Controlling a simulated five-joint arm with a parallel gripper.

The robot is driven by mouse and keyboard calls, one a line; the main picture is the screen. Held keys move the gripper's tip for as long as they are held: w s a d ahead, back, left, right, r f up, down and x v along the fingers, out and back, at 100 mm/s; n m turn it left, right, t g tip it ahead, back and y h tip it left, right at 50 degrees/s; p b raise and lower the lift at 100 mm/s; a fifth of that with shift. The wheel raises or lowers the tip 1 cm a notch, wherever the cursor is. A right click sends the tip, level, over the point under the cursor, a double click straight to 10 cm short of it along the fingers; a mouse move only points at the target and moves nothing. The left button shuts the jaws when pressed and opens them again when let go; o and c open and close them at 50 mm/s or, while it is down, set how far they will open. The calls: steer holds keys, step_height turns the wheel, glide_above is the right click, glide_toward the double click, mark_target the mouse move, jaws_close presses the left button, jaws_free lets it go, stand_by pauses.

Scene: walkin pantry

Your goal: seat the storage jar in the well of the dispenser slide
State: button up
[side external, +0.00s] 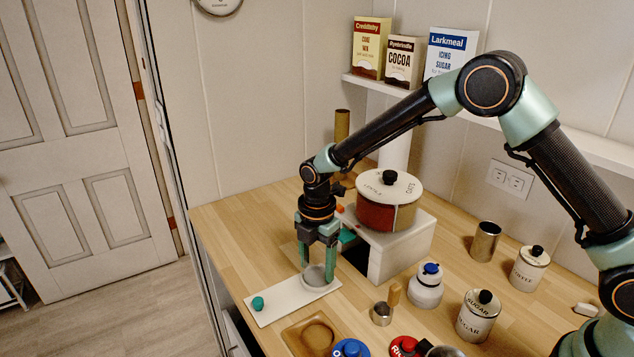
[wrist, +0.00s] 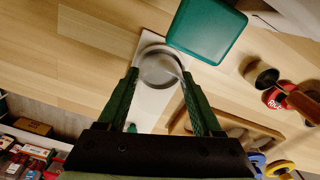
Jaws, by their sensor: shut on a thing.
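The storage jar (side external: 315,275) is a small pale grey, open-topped cup. My gripper (side external: 317,277) points down and is shut on it, one green finger on each side. In the wrist view the jar (wrist: 160,68) shows as a round grey rim between my fingers (wrist: 160,88). The dispenser slide (side external: 280,303) is a flat white plate with a green knob (side external: 258,303) at its front end. The jar is upright over the slide's inner end, beneath the dispenser side. The jar hides the well, so I cannot tell whether its base is in it.
A wooden tray (side external: 290,333) lies in front. A metal cup (side external: 381,314), a white bottle (side external: 426,288) and canisters stand to the right.

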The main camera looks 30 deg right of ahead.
steer(key=shift+f, duration=0.15)
steer(key=o, duration=1.5)
steer(key=s+d+r+m+t, duration=0.1)
steer(key=d+r+m, duration=0.1)
steer(key=r, duration=0.7)
steer(key=s+d+r+m, duration=0.2)
steer(key=r+m, duration=0.1)
steer(key=r, duration=0.6)
steer(key=shift+s+d+r+m+t, duration=0.75)
steer(key=shift+s+d+m, duration=0.9)
steer(key=shift+s+m, duration=0.95)
steer(key=shift+s+d+r+m+t, duration=0.75)
steer(key=shift+s+d+m, duration=0.85)
steer(key=shift+s+m, duration=1)
steer(key=shift+s+d+r+m+t, duration=0.7)
steer(key=shift+s+d+m, duration=1.15)
steer(key=shift+m, duration=1.25)
